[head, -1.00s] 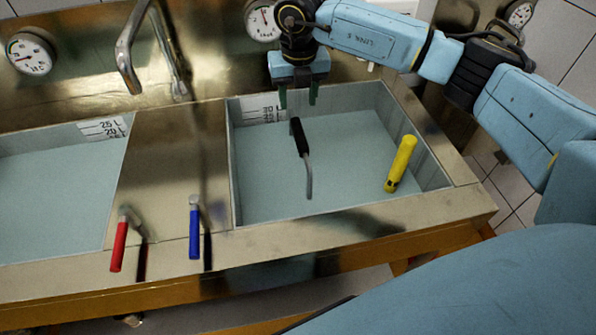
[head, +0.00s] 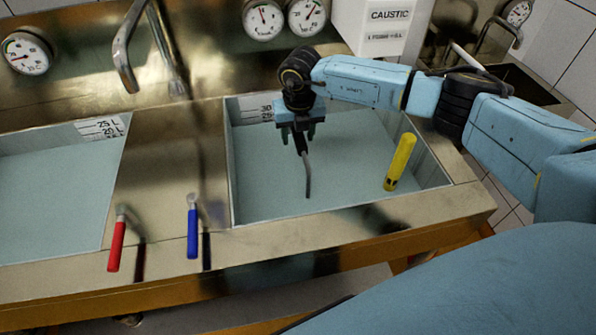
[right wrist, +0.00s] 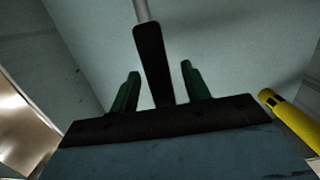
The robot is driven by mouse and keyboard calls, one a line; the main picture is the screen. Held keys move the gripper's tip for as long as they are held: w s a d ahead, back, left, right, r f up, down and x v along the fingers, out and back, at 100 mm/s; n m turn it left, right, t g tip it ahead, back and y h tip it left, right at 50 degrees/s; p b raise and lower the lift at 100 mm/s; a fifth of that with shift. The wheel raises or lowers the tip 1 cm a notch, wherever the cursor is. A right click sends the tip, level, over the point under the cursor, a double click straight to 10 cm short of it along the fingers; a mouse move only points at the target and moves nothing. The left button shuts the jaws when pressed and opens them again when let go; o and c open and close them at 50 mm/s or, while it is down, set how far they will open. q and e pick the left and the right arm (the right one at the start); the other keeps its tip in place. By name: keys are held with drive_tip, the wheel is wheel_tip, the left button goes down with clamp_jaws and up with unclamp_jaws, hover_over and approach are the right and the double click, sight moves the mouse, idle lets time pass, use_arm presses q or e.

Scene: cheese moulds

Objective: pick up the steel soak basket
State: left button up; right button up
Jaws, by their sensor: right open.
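A black handle (head: 304,153) on a bent steel rod (head: 308,182) rises from the right basin (head: 262,207), which holds pale, cloudy liquid. No basket body shows; I cannot tell whether the handle belongs to the steel soak basket. My right gripper (head: 298,136) is open over the upper end of the handle and hides part of it in the head view. In the right wrist view, the black handle (right wrist: 153,60) runs between the two green fingers of the gripper (right wrist: 161,88), with a gap on each side. My left gripper is not in view.
A yellow cylinder (head: 400,162) stands tilted in the right of the same basin; it also shows in the right wrist view (right wrist: 290,118). Red (head: 117,245) and blue (head: 193,232) tap levers sit left of it. A white CAUSTIC box (head: 385,25) hangs behind.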

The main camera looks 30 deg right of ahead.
clamp_jaws()
drive_tip(key=shift+r, duration=0.1)
idle(0.3)
